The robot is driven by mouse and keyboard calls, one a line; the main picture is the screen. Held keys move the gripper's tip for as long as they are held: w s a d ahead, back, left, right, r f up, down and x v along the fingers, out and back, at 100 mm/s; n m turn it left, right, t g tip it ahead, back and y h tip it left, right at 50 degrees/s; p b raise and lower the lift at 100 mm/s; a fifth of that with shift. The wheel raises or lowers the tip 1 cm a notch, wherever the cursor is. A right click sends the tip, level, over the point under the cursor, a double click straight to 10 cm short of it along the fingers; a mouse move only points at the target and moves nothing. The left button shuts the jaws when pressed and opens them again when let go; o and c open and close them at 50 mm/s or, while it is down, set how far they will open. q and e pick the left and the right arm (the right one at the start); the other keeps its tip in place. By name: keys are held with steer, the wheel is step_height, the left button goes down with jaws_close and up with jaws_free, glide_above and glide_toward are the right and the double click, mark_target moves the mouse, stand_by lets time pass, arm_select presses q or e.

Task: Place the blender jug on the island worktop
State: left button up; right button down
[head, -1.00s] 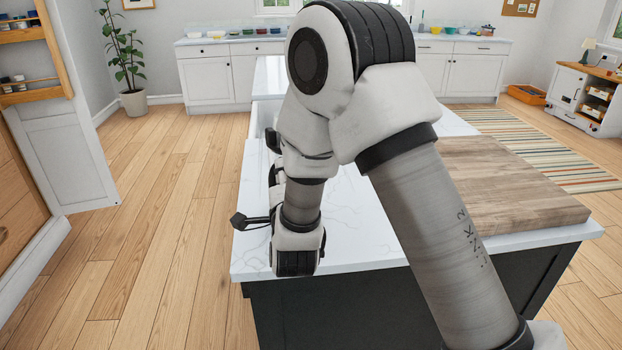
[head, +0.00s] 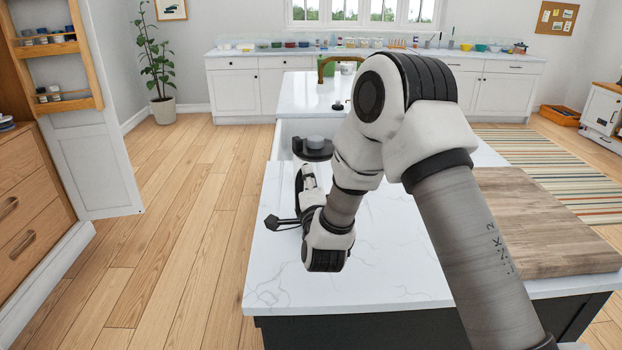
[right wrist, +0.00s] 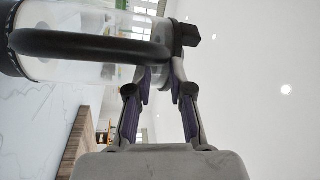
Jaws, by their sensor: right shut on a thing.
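The blender jug shows in the right wrist view as a clear body (right wrist: 70,71) with a black handle (right wrist: 95,46) and dark bands at both ends. My right gripper (right wrist: 162,78) is shut on it near the handle's upper end. In the head view the jug's dark top with a grey cap (head: 314,148) shows just beyond my right gripper (head: 305,180); most of the jug is hidden. It looks upright, over the sink end of the island worktop (head: 390,268). I cannot tell whether its base touches the worktop. My left gripper is not in view.
A wooden board (head: 540,225) covers the worktop's right side. The near marble is clear. A small dark item (head: 337,105) stands on the far part.

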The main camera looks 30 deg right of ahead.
steer(key=f, duration=0.1)
steer(key=w+d+f+p, duration=0.1)
steer(key=w+f+p, duration=0.1)
steer(key=shift+w+d+f, duration=0.25)
steer(key=shift+d+f, duration=0.05)
steer(key=shift+d, duration=0.1)
steer(key=c, duration=1)
jaws_free()
steer(key=shift+s, duration=0.1)
steer(key=shift+c, duration=0.2)
steer(key=b+v, duration=0.4)
steer(key=v, duration=0.8)
